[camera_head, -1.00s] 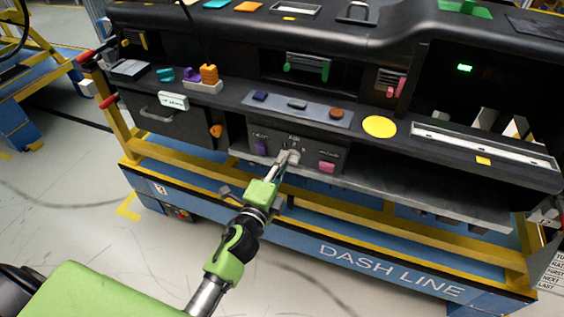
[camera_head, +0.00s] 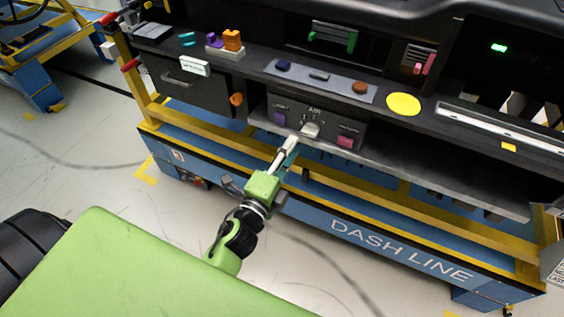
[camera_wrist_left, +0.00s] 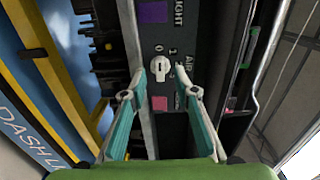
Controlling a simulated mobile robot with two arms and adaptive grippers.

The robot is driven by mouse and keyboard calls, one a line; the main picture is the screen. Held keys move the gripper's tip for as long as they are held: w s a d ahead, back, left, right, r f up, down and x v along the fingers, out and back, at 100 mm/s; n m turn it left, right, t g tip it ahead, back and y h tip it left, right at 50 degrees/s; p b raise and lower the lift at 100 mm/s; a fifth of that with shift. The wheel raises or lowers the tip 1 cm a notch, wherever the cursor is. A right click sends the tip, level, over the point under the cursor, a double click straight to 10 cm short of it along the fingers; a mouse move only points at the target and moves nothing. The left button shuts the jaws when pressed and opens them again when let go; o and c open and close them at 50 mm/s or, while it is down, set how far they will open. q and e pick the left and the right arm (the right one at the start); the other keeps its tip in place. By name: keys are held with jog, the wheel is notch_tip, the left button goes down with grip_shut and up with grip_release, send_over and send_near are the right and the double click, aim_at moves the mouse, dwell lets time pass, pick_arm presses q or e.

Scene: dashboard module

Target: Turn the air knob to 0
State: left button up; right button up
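The air knob (camera_head: 311,130) is a pale knob on the dark control panel, under the AIR label. In the left wrist view the air knob (camera_wrist_left: 159,72) has a 0 and other numbers around it. I cannot tell for sure which number it points at. My left gripper (camera_head: 294,143) is just in front of and below the knob. In the left wrist view my left gripper (camera_wrist_left: 165,88) has its two fingers apart, with the knob ahead of the gap. The fingers hold nothing. My right gripper is not in view.
A purple button (camera_head: 280,118) is left of the knob and a pink button (camera_head: 346,141) is right of it. A grey ledge (camera_head: 400,175) runs below the panel. A drawer with a handle (camera_head: 177,79) is at the left. The yellow and blue cart frame (camera_head: 225,140) is below.

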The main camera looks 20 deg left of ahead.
pick_arm(q)
jog(key=s, duration=0.5)
dwell(0.4)
jog(key=s+d+f+n+g, duration=0.1)
jog(key=s+f+n+g, duration=0.25)
jog(key=f, duration=0.85)
jog(key=s+f+n+g, duration=0.2)
jog(key=s+f, duration=0.2)
jog(key=f, duration=0.8)
jog(key=s+d+f+n+g, duration=0.1)
jog(key=s+f+n+g, duration=0.2)
jog(key=f, duration=0.9)
jog(key=s+a+f+n+g, duration=0.2)
jog(key=s+f, duration=0.4)
jog(key=s, duration=0.3)
jog(key=s+a+f+n+g, duration=0.2)
jog(key=s+f, duration=0.4)
jog(key=s, duration=0.4)
jog(key=s+a+f+n+g, duration=0.2)
jog(key=s+f, duration=0.4)
jog(key=s, duration=0.3)
jog(key=shift+s+n+g+y, duration=0.35)
jog(key=shift+n+g, duration=0.3)
jog(key=shift+g, duration=0.6)
jog(key=shift+s+a+f, duration=0.1)
jog(key=shift+s+a, duration=0.05)
